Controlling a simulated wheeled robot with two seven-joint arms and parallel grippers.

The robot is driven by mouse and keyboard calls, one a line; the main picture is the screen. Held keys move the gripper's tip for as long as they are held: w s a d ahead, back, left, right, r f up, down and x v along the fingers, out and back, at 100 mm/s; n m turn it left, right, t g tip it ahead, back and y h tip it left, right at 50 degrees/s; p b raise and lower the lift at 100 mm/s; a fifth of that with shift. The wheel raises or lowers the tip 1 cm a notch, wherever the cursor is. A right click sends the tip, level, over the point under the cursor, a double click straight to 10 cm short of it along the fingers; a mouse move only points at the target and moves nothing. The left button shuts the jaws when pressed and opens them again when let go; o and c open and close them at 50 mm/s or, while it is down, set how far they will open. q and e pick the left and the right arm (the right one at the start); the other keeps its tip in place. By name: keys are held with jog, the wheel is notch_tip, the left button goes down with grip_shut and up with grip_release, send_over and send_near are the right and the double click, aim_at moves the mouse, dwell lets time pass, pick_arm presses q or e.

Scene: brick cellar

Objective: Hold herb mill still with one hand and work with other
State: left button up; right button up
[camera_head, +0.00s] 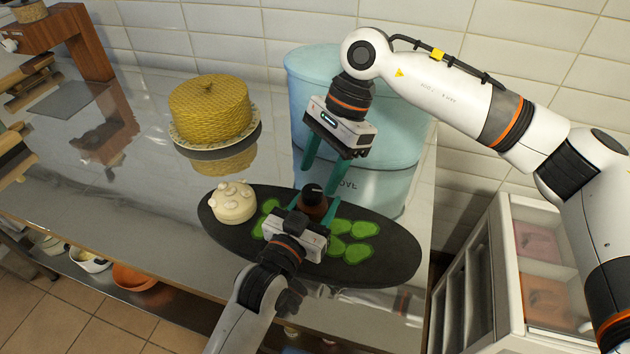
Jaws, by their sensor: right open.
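The herb mill (314,201), brown with a dark round top, stands upright on a dark oval board. My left gripper (311,213) is low at its near side, with teal fingers seen on both sides of the mill. Its body hides the mill's lower part, and I cannot tell whether the fingers press on it. My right gripper (327,172) is open and empty above and behind the mill, fingers pointing down. One finger ends close to the mill's top, slightly right of it; I cannot tell whether they touch.
The dark oval board (395,262) also carries a pale round cheese-like item (233,202) and several green leaf-shaped slices (358,252). A blue canister (400,130) stands behind my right gripper. A yellow woven dome (209,107) sits at the back left.

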aim_at(313, 189)
jog(key=shift+x, duration=1.7)
jog(key=c, duration=1)
